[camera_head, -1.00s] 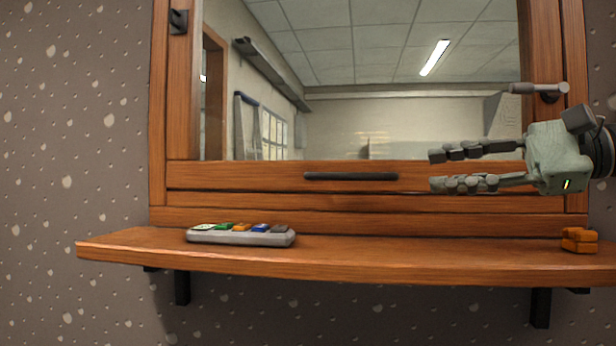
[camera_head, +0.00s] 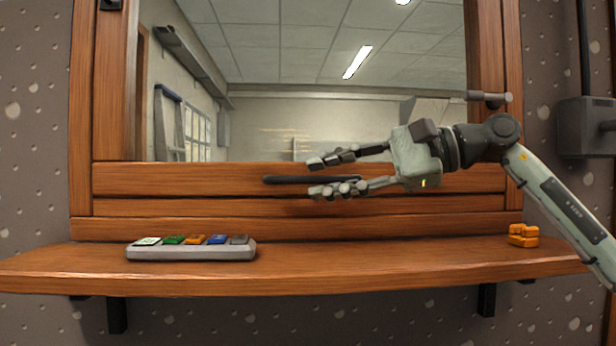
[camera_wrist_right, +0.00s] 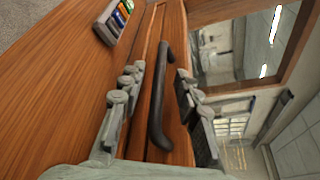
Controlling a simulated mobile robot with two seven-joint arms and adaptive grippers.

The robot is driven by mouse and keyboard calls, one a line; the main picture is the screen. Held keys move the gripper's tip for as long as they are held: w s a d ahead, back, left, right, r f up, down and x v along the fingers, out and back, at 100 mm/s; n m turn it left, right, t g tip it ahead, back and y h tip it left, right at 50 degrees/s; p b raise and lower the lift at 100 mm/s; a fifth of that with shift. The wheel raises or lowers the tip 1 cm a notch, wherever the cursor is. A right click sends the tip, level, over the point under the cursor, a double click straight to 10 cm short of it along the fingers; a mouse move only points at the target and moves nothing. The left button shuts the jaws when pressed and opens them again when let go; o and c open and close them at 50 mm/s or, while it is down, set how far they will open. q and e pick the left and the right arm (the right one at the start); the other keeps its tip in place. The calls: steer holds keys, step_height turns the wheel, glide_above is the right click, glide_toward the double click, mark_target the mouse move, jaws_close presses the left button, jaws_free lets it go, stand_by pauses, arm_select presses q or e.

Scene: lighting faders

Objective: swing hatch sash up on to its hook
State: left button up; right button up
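The hatch sash (camera_head: 180,178) is a wood-framed glass pane, and it hangs down shut above the shelf. Its dark bar handle (camera_head: 285,180) runs along the bottom rail. My right gripper (camera_head: 316,177) is open, its fingers pointing left, one above and one below the handle's right part. In the right wrist view the handle (camera_wrist_right: 160,110) lies between the spread fingers (camera_wrist_right: 157,72); I see no clear contact. No hook can be identified for certain. My left gripper is not in view.
A wooden shelf (camera_head: 350,272) runs below the hatch. It carries a grey tray (camera_head: 190,253) of coloured pieces and orange blocks (camera_head: 523,236). A grey peg (camera_head: 488,97) juts from the right frame; a dark fitting (camera_head: 110,4) is at upper left. A grey box (camera_head: 585,127) is on the right wall.

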steer(key=shift+x, duration=1.1)
steer(key=shift+w+a, duration=0.15)
steer(key=shift+a, duration=0.2)
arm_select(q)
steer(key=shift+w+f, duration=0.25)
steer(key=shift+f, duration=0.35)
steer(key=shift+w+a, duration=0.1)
arm_select(e)
steer(key=shift+c, duration=0.8)
jaws_close()
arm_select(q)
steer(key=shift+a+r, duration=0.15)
